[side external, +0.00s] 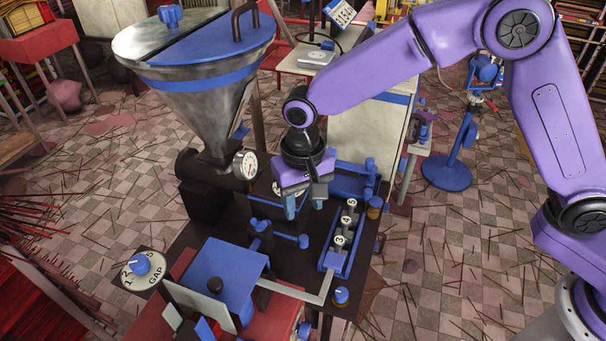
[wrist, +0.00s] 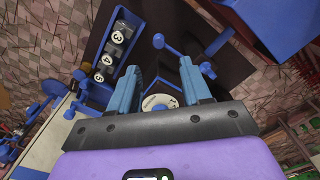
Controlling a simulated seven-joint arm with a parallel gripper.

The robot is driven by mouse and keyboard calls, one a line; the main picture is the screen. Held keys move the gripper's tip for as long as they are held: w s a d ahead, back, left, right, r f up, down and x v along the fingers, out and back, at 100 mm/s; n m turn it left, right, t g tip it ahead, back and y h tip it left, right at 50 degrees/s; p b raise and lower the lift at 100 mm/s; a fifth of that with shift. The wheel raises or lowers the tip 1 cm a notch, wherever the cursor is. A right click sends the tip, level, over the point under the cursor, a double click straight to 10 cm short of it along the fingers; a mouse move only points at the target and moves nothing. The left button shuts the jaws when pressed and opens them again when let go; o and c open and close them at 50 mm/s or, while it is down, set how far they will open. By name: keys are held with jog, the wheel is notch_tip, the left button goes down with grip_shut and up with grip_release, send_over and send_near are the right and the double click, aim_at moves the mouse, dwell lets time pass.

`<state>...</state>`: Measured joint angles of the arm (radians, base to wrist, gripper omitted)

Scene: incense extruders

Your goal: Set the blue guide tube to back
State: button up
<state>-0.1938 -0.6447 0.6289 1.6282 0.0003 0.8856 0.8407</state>
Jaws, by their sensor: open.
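A blue rod with a rounded end (side external: 285,236), apparently the guide tube, sticks out to the right from a blue post on the dark machine bed. In the wrist view a blue rod with a ball end (wrist: 170,47) lies just beyond my fingertips, probably the same part. My gripper (side external: 304,206) points down above the bed, behind the rod in the side view. Its blue fingers (wrist: 163,75) are apart with nothing held between them. A white dial (wrist: 158,102) shows below, between the fingers. Whether a finger touches the rod is unclear.
A numbered slider block (side external: 340,240) stands to the right of the rod. The metal hopper (side external: 200,100) with its gauge (side external: 246,164) rises at left. A blue plate (side external: 225,280) and a gap dial (side external: 140,265) are nearer the camera. Dark bed shows around the rod.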

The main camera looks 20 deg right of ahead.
notch_tip(320, 180, up, 6)
jog(key=shift+r, duration=0.25)
jog(key=shift+c, duration=0.3)
